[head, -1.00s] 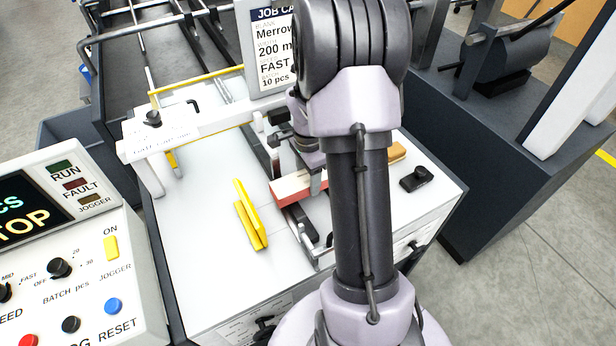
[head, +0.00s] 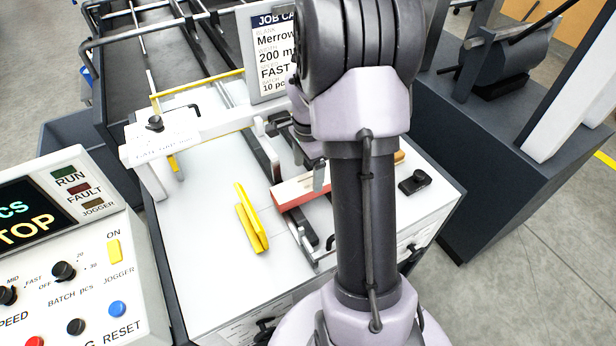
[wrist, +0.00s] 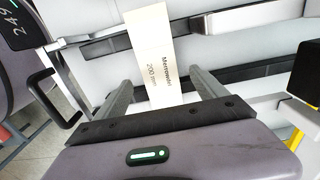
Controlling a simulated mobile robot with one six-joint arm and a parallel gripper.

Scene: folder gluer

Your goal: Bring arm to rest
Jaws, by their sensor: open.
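My gripper (head: 316,172) is over the white machine table in the head view, partly hidden by my own arm. In the wrist view my gripper (wrist: 160,80) has its two fingers wide apart. A long cream and red piece (head: 292,195) lies on the table just left of and below the visible finger. In the wrist view a cream strip (wrist: 150,40) labelled "200 mm" runs between the fingers, with clear gaps on both sides. The fingers hold nothing. My arm stands across the middle of the head view.
Yellow bars (head: 250,218) lie on the white table (head: 205,275) left of the piece. A white gauge bar (head: 160,147) and job card (head: 273,60) stand behind. A control panel (head: 75,240) is at left. A black knob (head: 418,181) sits at right.

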